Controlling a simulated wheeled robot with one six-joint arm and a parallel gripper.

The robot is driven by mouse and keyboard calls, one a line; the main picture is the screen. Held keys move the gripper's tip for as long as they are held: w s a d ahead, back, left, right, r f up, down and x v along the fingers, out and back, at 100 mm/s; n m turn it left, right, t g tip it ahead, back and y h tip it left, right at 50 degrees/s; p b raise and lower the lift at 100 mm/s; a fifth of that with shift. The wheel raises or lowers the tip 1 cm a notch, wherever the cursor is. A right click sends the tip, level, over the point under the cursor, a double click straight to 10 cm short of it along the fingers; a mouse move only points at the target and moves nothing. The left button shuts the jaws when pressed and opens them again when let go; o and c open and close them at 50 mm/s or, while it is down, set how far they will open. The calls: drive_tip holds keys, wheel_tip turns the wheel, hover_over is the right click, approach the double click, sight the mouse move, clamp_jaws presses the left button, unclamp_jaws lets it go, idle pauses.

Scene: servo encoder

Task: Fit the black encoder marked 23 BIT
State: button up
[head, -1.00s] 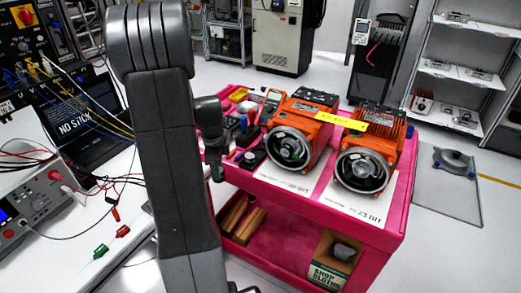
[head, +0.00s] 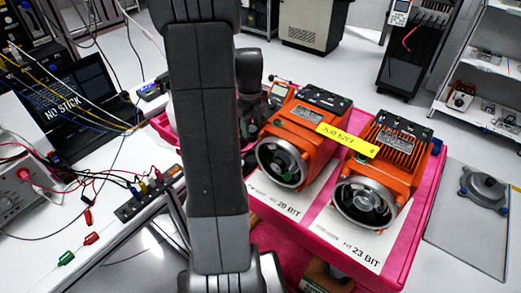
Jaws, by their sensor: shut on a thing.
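Two orange finned servo motors lie side by side on the pink cart (head: 414,240), their open round ends facing me. The left motor (head: 296,140) rests at the white card (head: 273,202) reading 20 BIT, with something greenish inside its round end. The right motor (head: 378,175) rests at the card (head: 352,246) reading FIT 23 BIT; its round end has a silver rim and a dark inside. My arm stands large in front, and a dark wrist part shows just left of the left motor. My gripper's fingers are hidden behind the arm. I cannot make out the black encoder.
A yellow tag (head: 347,140) lies across both motors. A white bench (head: 28,212) at the left carries a laptop (head: 75,105), cables and a terminal strip (head: 148,194). A grey floor plate (head: 467,235) with a round fixture (head: 483,190) lies right of the cart. Most of the cart's left side is hidden.

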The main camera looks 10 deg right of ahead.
wheel_tip(320, 180, down, 10)
drive_tip(key=shift+r+p, duration=0.15)
drive_tip(key=shift+p, duration=0.5)
drive_tip(key=shift+f, duration=0.2)
drive_tip(key=o, duration=1.1)
drive_tip(key=shift+r, duration=0.15)
wheel_tip(320, 180, up, 12)
drive_tip(key=shift+r+b, duration=0.1)
drive_tip(key=shift+b, duration=0.45)
drive_tip(key=shift+f, duration=0.2)
